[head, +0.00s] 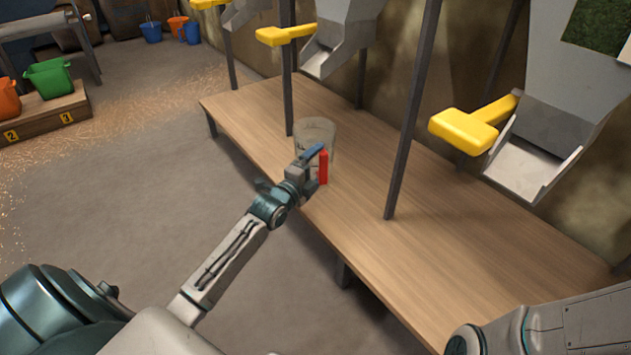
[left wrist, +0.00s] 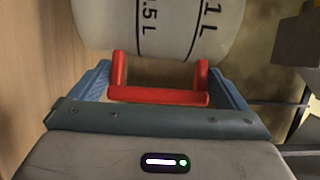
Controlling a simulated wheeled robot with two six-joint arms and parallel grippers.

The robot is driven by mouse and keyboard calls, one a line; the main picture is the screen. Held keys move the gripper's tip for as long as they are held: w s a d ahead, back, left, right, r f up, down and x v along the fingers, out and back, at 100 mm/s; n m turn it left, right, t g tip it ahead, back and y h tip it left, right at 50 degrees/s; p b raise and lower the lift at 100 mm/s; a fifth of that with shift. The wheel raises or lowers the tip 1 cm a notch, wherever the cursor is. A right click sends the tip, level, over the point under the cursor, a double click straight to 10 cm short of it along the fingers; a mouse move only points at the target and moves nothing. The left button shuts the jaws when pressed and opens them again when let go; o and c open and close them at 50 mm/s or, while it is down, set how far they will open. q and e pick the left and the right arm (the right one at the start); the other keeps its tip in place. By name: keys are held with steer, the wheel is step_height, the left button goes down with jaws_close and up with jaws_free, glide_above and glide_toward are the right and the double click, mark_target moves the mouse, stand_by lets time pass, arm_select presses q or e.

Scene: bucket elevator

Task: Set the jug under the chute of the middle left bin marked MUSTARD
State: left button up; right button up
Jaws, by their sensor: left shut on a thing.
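The jug (head: 316,133) is a clear, pale container with a red handle (head: 323,167). It is upright at the front part of the wooden bench, near the chute (head: 321,60) with a yellow lever; I cannot tell whether its base touches the bench. My left gripper (head: 313,165) is shut on the red handle. In the left wrist view the jug (left wrist: 160,28) shows black volume marks, and its red handle (left wrist: 158,96) lies between the blue fingers (left wrist: 160,88). No MUSTARD label is readable. My right gripper is not in view.
The wooden bench (head: 450,240) has clear room to the right of the jug. Dark posts (head: 412,110) rise from it. A larger chute (head: 540,150) with a yellow lever (head: 470,127) hangs at right. Green (head: 48,78) and orange buckets stand at far left.

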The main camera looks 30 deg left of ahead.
arm_select(q)
steer(key=shift+f+b, duration=0.95)
steer(key=shift+f, duration=0.55)
steer(key=shift+f, duration=0.15)
steer(key=o, duration=0.7)
steer(key=shift+c, duration=0.2)
